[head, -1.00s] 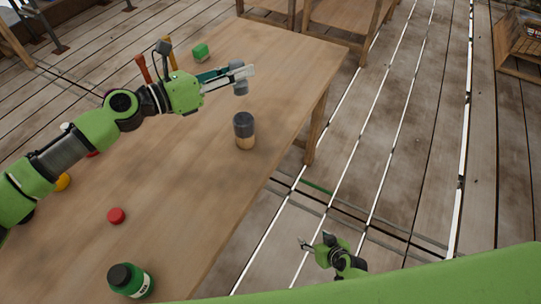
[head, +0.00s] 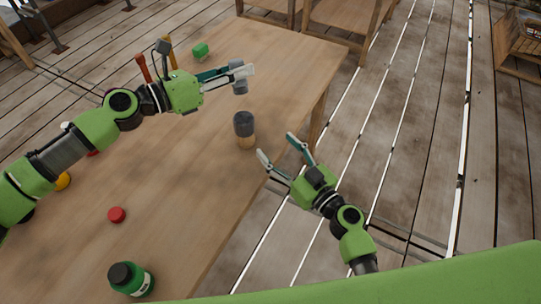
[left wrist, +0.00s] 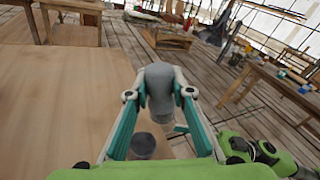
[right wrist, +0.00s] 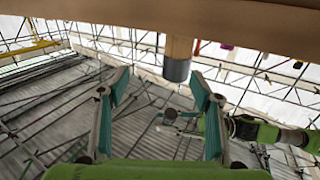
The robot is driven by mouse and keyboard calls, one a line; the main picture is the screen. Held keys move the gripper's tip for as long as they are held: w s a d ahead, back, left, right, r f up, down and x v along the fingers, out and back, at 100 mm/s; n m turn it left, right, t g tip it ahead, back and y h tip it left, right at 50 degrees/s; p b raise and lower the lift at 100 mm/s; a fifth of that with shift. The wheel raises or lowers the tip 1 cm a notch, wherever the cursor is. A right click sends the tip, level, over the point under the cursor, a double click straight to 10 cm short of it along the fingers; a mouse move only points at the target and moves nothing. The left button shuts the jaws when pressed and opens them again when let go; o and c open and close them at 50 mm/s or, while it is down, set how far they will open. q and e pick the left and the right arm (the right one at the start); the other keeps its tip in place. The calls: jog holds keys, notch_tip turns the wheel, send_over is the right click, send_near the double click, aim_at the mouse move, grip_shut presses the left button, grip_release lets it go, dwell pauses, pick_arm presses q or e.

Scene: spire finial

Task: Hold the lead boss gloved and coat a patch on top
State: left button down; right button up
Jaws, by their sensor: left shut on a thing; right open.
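The grey lead boss (head: 239,86) is held above the far part of the table by my left gripper (head: 245,70). In the left wrist view, the grey boss (left wrist: 160,90) sits between the two fingers, which are shut on it. A cylinder with a dark grey top and tan lower part (head: 245,130) stands upright on the table, near its right edge. It also shows in the right wrist view (right wrist: 177,62), ahead of the open fingers. My right gripper (head: 277,147) is open and empty, just right of and below this cylinder, apart from it.
The wooden table (head: 190,180) has clear room in its middle. A green bottle with a black cap (head: 131,280) and a red round thing (head: 116,215) are at the near left. Upright tools stand behind my left arm.

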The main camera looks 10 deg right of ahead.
aim_at(244, 130)
jog(key=shift+s+a+f+n+y, duration=0.1)
jog(key=shift+s+a+n+y, duration=0.1)
jog(key=shift+s+a, duration=0.35)
jog(key=shift+s+a+n+y, duration=0.1)
jog(key=shift+s+a+y, duration=0.15)
jog(key=shift+a, duration=0.35)
jog(key=shift+w+a, duration=0.1)
jog(key=shift+a, duration=0.1)
jog(key=x, duration=1.1)
jog(key=shift+w+a+f, duration=0.15)
jog(key=shift+f, duration=0.1)
jog(key=c, duration=1.3)
pick_arm(q)
jog(key=shift+d, duration=0.1)
